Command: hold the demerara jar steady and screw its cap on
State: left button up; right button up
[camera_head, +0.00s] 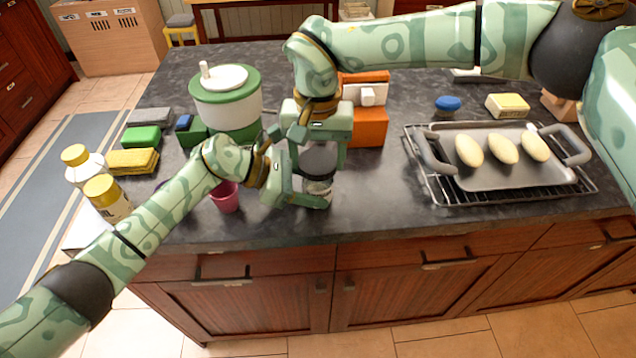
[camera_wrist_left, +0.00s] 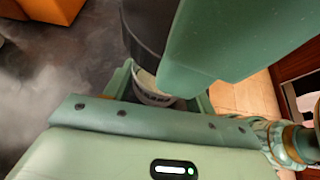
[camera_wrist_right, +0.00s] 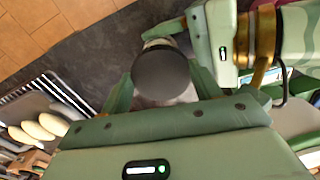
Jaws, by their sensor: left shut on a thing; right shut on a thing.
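The demerara jar (camera_head: 317,187) stands near the front edge of the dark counter, with its clear lower part partly hidden by my grippers. Its dark round cap (camera_head: 319,161) sits on top. My left gripper (camera_head: 314,194) is low and shut on the jar body; the left wrist view shows the pale jar (camera_wrist_left: 150,88) between its fingers under the dark cap (camera_wrist_left: 148,30). My right gripper (camera_head: 322,165) comes from above and is shut on the cap, which also shows between its fingers in the right wrist view (camera_wrist_right: 160,73). I cannot tell how far the cap is threaded.
A pink cup (camera_head: 225,197) stands just left of my left gripper. A green-and-white canister (camera_head: 226,97) and an orange box (camera_head: 368,126) are behind. A grey tray (camera_head: 480,181) with several pale loaves lies on a rack at right. Yellow-capped bottles (camera_head: 107,198) stand at left.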

jog(key=m, duration=0.3)
jog(key=shift+a, duration=0.1)
jog(key=m, duration=0.9)
jog(key=shift+m, duration=0.3)
jog(key=m, duration=0.3)
jog(key=shift+m, duration=0.4)
jog(key=o, duration=1)
jog(key=shift+s, duration=0.1)
jog(key=shift+c, duration=0.2)
